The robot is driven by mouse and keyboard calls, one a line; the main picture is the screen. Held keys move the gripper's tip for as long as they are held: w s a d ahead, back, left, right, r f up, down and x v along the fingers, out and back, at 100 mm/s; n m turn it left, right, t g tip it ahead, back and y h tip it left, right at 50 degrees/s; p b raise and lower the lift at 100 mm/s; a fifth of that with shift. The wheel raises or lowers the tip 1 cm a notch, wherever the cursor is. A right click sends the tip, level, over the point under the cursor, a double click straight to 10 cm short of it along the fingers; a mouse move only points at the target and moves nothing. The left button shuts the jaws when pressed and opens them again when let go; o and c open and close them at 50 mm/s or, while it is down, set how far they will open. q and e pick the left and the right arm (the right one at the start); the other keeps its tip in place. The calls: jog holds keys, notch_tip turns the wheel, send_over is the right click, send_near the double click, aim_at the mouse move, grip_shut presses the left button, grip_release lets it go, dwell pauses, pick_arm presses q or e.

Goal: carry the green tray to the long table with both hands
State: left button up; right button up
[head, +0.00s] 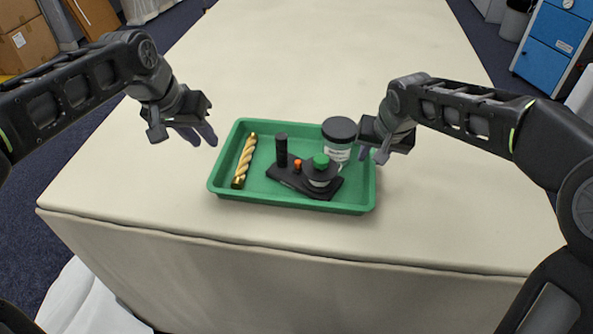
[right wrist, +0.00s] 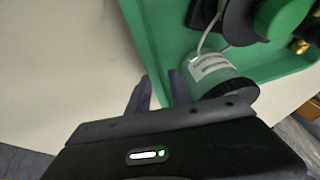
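The green tray (head: 290,203) rests on the cream cloth of the long table (head: 330,60), near its front edge. It holds a gold twisted rod (head: 244,160), a black device with a green knob (head: 320,172), and a clear jar with a black lid (head: 339,140). My left gripper (head: 199,134) is open and empty, above and left of the tray's left rim, apart from it. My right gripper (head: 373,155) is open at the tray's right rim. In the right wrist view its fingers (right wrist: 160,88) stand apart with the tray wall (right wrist: 143,50) between them; contact is unclear.
The table is bare behind the tray and on both sides. Cardboard boxes (head: 25,45) stand on the floor at the far left. A blue cabinet (head: 553,45) and a bin (head: 514,22) stand at the far right.

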jog(key=v, duration=1)
jog(key=shift+r, duration=0.1)
